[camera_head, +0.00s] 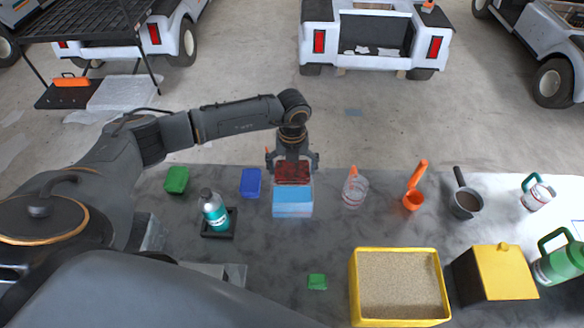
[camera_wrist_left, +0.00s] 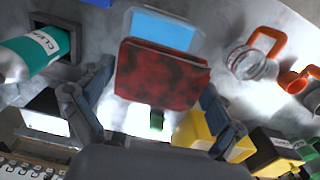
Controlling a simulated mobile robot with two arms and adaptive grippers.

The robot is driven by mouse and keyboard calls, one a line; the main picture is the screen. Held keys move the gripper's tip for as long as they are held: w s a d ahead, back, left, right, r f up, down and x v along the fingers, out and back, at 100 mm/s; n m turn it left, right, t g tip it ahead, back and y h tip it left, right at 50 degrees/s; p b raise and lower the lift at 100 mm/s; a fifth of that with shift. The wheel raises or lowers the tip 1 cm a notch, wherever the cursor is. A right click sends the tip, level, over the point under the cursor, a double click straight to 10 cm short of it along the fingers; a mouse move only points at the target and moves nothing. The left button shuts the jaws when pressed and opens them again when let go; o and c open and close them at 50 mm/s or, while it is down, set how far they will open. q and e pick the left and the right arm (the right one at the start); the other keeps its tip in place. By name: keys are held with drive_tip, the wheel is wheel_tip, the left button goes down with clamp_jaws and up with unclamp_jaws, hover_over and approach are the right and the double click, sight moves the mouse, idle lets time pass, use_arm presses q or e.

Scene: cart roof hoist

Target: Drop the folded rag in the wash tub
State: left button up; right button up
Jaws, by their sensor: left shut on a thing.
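The folded rag (camera_head: 292,172) is dark red with a mottled pattern. My left gripper (camera_head: 292,158) is shut on it and holds it level with the back of the wash tub (camera_head: 292,209). The tub is a small clear-walled box with light blue inside, standing on the grey worktop. In the head view the rag overlaps the tub's far edge. In the left wrist view the rag (camera_wrist_left: 163,75) lies between the two fingers and covers part of the tub (camera_wrist_left: 162,28). The rag looks above the tub, but the height gap cannot be told. My right gripper is not in view.
A blue box (camera_head: 251,183) stands just left of the tub, and a bottle (camera_head: 214,212) in a black tray farther left. A clear jug (camera_head: 355,188) with a red-orange handle stands to the right. A yellow sand tray (camera_head: 400,253) is at the front right.

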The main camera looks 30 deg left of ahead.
use_arm(q)
drive_tip(key=shift+f+b, duration=0.35)
drive_tip(key=shift+f, duration=0.3)
drive_tip(key=shift+s+f+b, duration=0.1)
drive_tip(key=shift+f+b, duration=0.25)
drive_tip(key=shift+f, duration=0.05)
wheel_tip(320, 180, down, 3)
drive_tip(key=shift+r+b, duration=0.2)
drive_tip(key=shift+b, duration=0.8)
drive_tip(key=shift+f+b, duration=0.6)
drive_tip(key=shift+f, duration=0.1)
drive_tip(key=o, duration=0.8)
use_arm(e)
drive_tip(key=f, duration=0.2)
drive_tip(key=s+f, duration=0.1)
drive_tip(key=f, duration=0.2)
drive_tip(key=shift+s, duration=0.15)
use_arm(q)
drive_tip(key=shift+r, duration=0.1)
